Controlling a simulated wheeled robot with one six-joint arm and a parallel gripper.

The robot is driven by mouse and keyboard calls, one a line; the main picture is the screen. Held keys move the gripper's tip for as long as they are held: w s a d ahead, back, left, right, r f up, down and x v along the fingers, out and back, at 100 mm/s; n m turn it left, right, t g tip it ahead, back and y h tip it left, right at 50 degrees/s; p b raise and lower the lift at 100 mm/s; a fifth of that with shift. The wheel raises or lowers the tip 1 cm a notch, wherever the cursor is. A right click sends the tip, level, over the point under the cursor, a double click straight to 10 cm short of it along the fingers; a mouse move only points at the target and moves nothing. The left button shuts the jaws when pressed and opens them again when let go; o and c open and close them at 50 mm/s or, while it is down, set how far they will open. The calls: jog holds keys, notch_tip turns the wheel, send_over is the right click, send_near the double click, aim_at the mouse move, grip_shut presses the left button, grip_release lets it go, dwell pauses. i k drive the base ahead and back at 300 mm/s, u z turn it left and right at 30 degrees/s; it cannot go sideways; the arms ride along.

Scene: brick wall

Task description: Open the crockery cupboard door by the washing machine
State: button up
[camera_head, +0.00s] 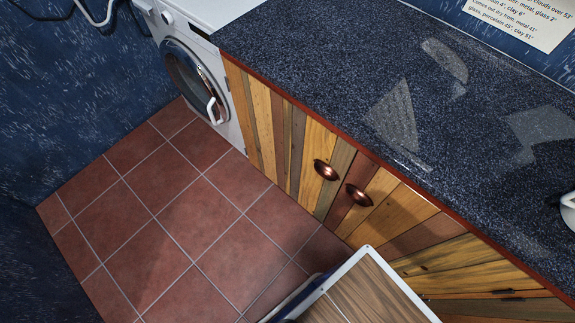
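The cupboard (285,135) of striped wooden planks stands right of the washing machine (195,80), under a dark speckled worktop. Its door nearer the washing machine (268,120) looks shut, flush with the front. A copper cup handle (326,170) sits near that door's right edge, high up. A second copper handle (359,195) sits just to the right, on the neighbouring door (385,208), which also looks shut. My gripper is not in view, so I cannot see where it is relative to the handles.
The red tiled floor (200,215) in front of the cupboard and washing machine is clear. The worktop (330,80) overhangs the doors slightly. More wooden fronts with dark handles (505,292) are at the lower right. A white object (569,208) shows at the right edge.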

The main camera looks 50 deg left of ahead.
aim_at(310, 163)
jog(key=u, duration=3.3)
jog(key=k, duration=1)
jog(key=z, duration=1.2)
jog(key=i, duration=0.5)
